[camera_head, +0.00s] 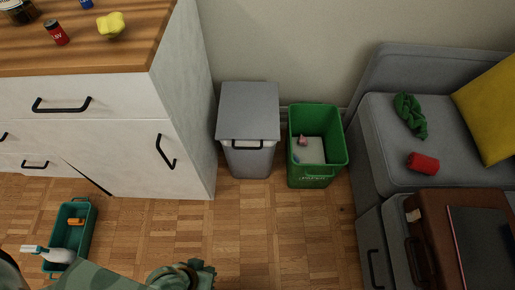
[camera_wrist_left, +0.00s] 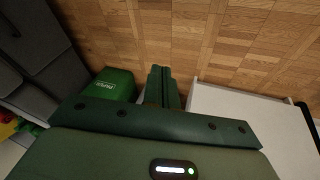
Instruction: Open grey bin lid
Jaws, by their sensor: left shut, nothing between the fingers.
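The grey bin (camera_head: 248,160) stands on the floor against the wall in the head view. Its flat grey lid (camera_head: 248,105) is down, with a dark handle (camera_head: 240,146) along the front edge. My left gripper (camera_head: 203,274) is low in the head view, over the floor in front of the bin and well apart from it. In the left wrist view its two fingers (camera_wrist_left: 162,84) are together with nothing between them. I cannot make out the grey bin in that view; the gripper body covers much of the middle. My right gripper is not in view.
An open green bin (camera_head: 317,176) stands right of the grey bin; it also shows in the wrist view (camera_wrist_left: 115,84). A white cabinet (camera_head: 182,120) is close on the left, a grey sofa (camera_head: 385,145) on the right. A teal caddy (camera_head: 75,235) sits on the floor.

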